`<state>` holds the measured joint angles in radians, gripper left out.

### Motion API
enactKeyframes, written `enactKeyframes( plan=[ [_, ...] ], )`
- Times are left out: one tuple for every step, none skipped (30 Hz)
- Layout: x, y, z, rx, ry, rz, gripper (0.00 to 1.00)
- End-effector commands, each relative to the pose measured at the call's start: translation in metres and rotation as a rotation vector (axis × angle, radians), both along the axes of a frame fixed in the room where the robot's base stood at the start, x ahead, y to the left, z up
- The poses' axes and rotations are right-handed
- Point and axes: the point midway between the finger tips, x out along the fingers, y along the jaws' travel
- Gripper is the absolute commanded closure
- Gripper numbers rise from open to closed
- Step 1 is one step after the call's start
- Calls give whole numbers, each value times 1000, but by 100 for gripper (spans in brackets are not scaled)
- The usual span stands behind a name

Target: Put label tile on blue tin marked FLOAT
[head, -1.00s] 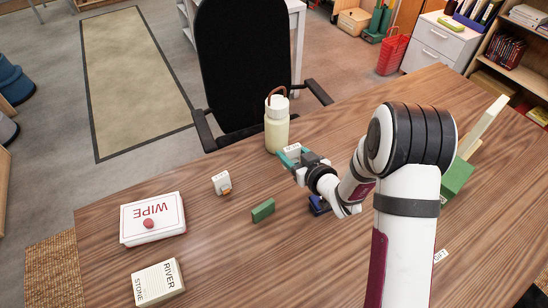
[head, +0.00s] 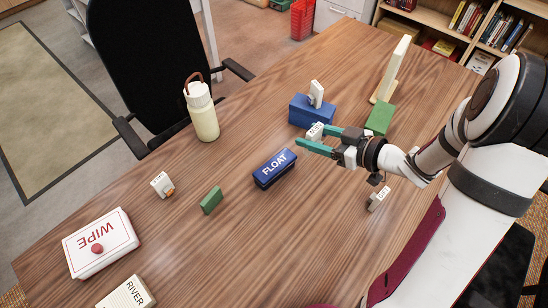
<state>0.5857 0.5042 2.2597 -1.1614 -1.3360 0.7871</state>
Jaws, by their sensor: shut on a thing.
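The blue tin marked FLOAT (head: 274,168) lies on the table near the middle of the head view, its white lettering facing up. My gripper (head: 309,136) is just right of and beyond the tin in the picture, with its teal fingers shut on a small white label tile (head: 316,131). The tile has dark lettering too small to read surely. It is apart from the tin; I cannot tell its height above the table.
A blue box (head: 306,112) with a white tile-like piece (head: 316,93) stands close behind my gripper. Also here are a green block (head: 380,118), small green block (head: 212,200), another lettered piece (head: 378,199), bottle (head: 203,112) and WIPE box (head: 100,243).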

Motion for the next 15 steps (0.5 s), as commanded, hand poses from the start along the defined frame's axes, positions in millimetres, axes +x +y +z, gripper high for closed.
enactKeyframes(
  plan=[
    [5, 18, -10, 5, 5, 10, 99],
    [9, 27, -17, 4, 7, 10, 99],
    [14, 39, -24, 5, 6, 10, 99],
    [17, 48, -30, 3, 6, 9, 99],
    [20, 56, -35, 3, 5, 8, 99],
    [25, 65, -42, 2, 5, 9, 99],
    [27, 71, -46, 1, 4, 7, 99],
    [30, 76, -49, 0, 3, 6, 100],
    [32, 82, -52, 1, 2, 6, 100],
    [34, 84, -54, 0, 2, 4, 100],
    [35, 87, -57, 0, 2, 4, 100],
    [35, 88, -63, 1, 4, 3, 100],
    [36, 89, -69, 1, 4, 2, 100],
    [36, 89, -76, 1, 5, 2, 100],
    [36, 89, -84, 0, 4, 0, 100]
  ],
)
